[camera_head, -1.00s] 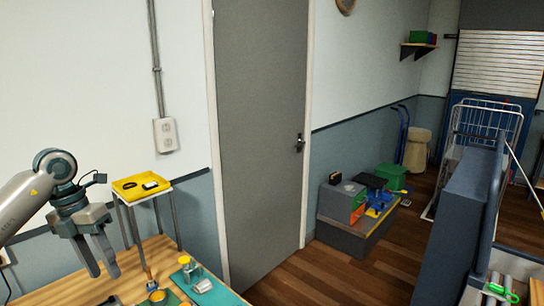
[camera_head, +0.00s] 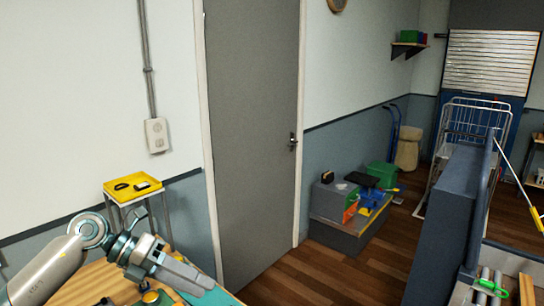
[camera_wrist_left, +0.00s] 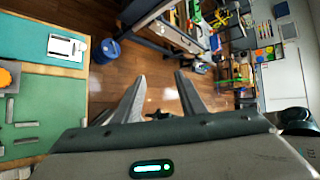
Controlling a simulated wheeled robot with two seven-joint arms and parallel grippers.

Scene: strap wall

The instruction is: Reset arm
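My left gripper (camera_head: 186,274) is at the lower left of the head view, over the wooden table (camera_head: 75,288). Its fingers point to the right and slightly down. In the left wrist view its two fingers (camera_wrist_left: 160,97) stand apart with floor showing between them, so it is open and empty. My right gripper is in neither view.
A green mat (camera_wrist_left: 48,105) with small items lies on the table. A yellow tray (camera_head: 118,189) sits on a stand behind my left arm. A grey door (camera_head: 250,120) is ahead. A dark partition (camera_head: 440,230) stands right. Wooden floor (camera_head: 335,275) lies between.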

